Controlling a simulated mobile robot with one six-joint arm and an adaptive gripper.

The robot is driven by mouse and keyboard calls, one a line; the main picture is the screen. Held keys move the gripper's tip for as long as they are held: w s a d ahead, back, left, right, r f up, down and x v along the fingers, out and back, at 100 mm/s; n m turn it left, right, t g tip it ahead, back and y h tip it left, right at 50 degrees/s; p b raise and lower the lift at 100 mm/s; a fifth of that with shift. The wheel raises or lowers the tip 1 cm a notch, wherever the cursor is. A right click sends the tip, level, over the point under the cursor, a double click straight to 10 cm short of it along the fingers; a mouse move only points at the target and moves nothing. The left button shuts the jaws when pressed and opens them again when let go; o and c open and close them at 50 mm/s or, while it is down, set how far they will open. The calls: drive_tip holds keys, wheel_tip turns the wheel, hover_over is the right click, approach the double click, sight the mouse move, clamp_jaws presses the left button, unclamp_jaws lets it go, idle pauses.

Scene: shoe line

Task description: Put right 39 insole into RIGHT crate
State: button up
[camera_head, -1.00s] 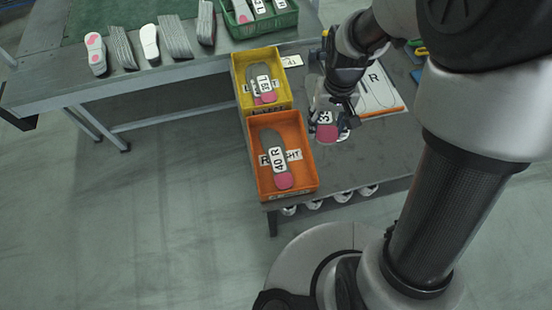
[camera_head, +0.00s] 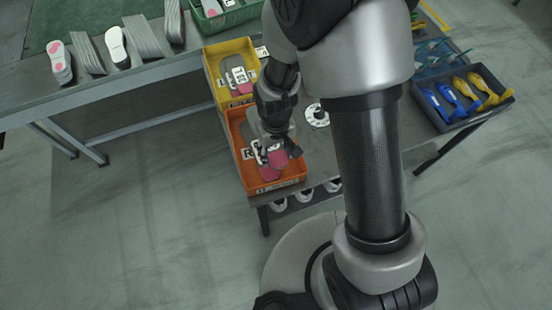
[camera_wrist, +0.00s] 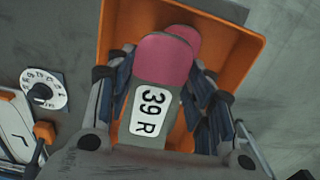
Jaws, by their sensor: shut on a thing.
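My gripper (camera_head: 276,150) is shut on the right 39 insole, a grey insole with a pink end (camera_head: 278,158) and a white label. In the wrist view the insole (camera_wrist: 164,64) reads "39 R" and lies between my gripper's fingers (camera_wrist: 160,105). It is over the orange RIGHT crate (camera_head: 245,180), whose wall also shows in the wrist view (camera_wrist: 240,55). Another pink-ended insole (camera_head: 270,174) lies in that crate beneath the held one, its pink end partly showing in the wrist view (camera_wrist: 186,36). I cannot tell whether the two insoles touch.
A yellow crate (camera_head: 212,75) with an insole stands behind the orange one. A white dial-like disc (camera_head: 317,115) lies on the table to its right. A dark tray (camera_head: 455,122) with blue and yellow items is at the far right. Insole stacks stand on the back bench (camera_head: 95,85).

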drive_tip(key=shift+f+b, duration=0.7)
drive_tip(key=shift+f, duration=1.4)
drive_tip(key=shift+f+b, duration=0.45)
drive_tip(key=shift+f, duration=0.05)
drive_tip(key=shift+f, duration=0.15)
drive_tip(key=o, duration=1.1)
drive_tip(key=shift+c, duration=0.2)
